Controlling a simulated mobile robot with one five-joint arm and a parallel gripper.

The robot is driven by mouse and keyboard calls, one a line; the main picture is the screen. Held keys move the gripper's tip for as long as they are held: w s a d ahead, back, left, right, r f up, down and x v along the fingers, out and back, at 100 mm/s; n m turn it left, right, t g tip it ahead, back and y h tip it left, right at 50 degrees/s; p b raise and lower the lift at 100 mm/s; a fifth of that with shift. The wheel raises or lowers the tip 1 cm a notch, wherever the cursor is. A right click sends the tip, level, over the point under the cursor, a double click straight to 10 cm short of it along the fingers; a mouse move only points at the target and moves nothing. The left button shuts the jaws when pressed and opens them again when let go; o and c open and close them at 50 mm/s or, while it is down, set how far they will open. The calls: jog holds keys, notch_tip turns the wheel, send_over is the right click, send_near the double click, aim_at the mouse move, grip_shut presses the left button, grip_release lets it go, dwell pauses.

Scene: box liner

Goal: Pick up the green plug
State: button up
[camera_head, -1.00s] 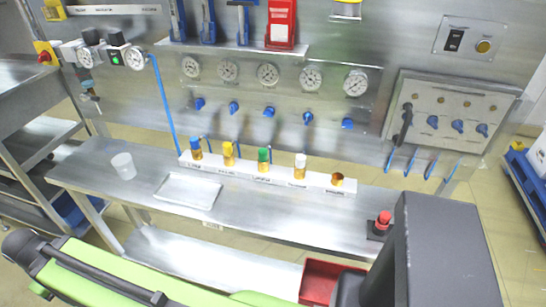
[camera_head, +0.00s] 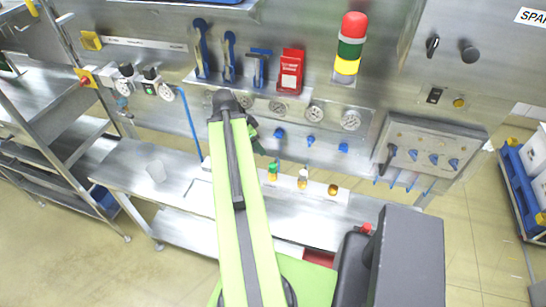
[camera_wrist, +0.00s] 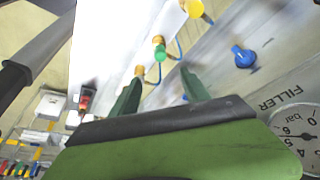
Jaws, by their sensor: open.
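The green plug (camera_head: 272,171) stands upright on a brass fitting in the white strip on the steel bench, just right of my raised arm. The wrist view also shows the green plug (camera_wrist: 159,48), beyond the fingertips and roughly between them. My gripper (camera_wrist: 160,85) is open, with two green fingers apart and nothing between them. In the head view my arm mostly hides the gripper, which is above the bench and near the panel.
A white-topped plug (camera_head: 302,179) and a bare brass fitting (camera_head: 333,189) stand right of the green plug. Blue valve knobs (camera_head: 311,141) and gauges (camera_head: 350,120) line the panel behind.

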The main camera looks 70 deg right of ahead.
jog(key=b, duration=1.2)
send_near(272, 165)
jog(key=x, duration=0.5)
jog(key=shift+s+a+f, duration=0.1)
jog(key=shift+a+f, duration=0.05)
jog(key=shift+a, duration=0.05)
jog(key=shift+s+d+f, duration=0.15)
jog(key=b+x, duration=0.4)
jog(key=x, duration=0.1)
jog(key=shift+w+d+f+b, duration=0.1)
jog(key=shift+w+b, duration=0.1)
jog(key=shift+b, duration=0.15)
grip_shut()
